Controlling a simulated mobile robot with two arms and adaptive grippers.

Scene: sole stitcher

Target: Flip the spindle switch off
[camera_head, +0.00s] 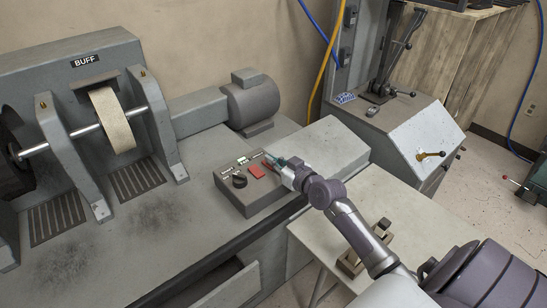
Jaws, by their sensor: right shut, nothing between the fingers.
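A grey control box (262,202) sits on the machine bench, near its front edge. Its top carries a black knob (239,181), a red switch (257,171) and small labels too small to read. I cannot tell for sure which control is the spindle switch, or its position. My right gripper (271,160) is shut and empty at the right end of the box top, just right of the red switch. Its fingers and wrist hide that corner of the box. I cannot tell whether the fingertips touch anything. My left gripper is out of view.
Behind the box stand a grey motor (252,101) and a buffing wheel (112,120) between brackets under a "BUFF" sign. A side table (410,225) with a wooden-looking frame (362,250) lies under my right arm. Another machine (400,130) with a lever stands at right.

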